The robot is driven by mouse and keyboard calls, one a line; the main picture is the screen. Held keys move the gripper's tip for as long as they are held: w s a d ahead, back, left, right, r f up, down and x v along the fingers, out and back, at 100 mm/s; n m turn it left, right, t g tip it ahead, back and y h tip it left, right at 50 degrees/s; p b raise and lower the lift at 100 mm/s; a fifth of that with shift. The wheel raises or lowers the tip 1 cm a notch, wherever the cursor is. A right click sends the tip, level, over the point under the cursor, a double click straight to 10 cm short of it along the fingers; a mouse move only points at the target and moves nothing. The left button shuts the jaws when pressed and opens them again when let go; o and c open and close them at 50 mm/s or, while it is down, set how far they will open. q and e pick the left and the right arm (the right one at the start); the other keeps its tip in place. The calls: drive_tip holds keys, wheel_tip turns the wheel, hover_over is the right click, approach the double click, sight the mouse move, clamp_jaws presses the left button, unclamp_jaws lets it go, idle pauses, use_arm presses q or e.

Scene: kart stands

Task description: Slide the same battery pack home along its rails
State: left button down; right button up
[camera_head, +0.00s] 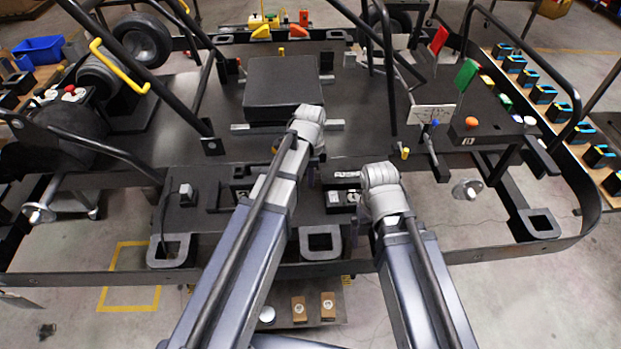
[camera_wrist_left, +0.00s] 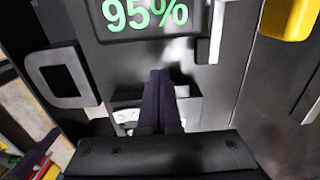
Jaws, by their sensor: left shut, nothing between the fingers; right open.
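In the left wrist view, a dark pack with a green "95%" display (camera_wrist_left: 145,14) fills the top, apparently the battery pack. A grey bar (camera_wrist_left: 216,30) runs beside its right edge. My left gripper (camera_wrist_left: 161,78) is shut and empty, its fingertips close to the pack's lower edge; I cannot tell whether they touch. In the head view my left arm hides much of the pack, and my left gripper (camera_head: 314,168) is mostly hidden by its wrist. My right gripper (camera_head: 352,182) is open, largely hidden by its wrist, right of the left one.
Grey loops (camera_head: 321,240) stand along the kart's near edge. White connector-like parts (camera_wrist_left: 126,115) lie beside my left fingers. A flat black box (camera_head: 284,84) sits further back. Black tubes rise around the deck. A side table with several small blue-topped blocks (camera_head: 543,93) stands at the right.

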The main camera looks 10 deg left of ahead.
use_arm(q)
drive_tip(key=a, duration=0.2)
drive_tip(key=s+a, duration=0.1)
drive_tip(key=shift+a+f, duration=0.35)
drive_tip(key=shift+a, duration=0.05)
use_arm(e)
drive_tip(key=shift+f, duration=0.35)
use_arm(q)
drive_tip(key=a, duration=0.2)
drive_tip(key=s+a, duration=0.1)
drive_tip(key=a, duration=0.2)
drive_tip(key=shift+s+a, duration=0.35)
use_arm(e)
drive_tip(key=shift+d, duration=0.1)
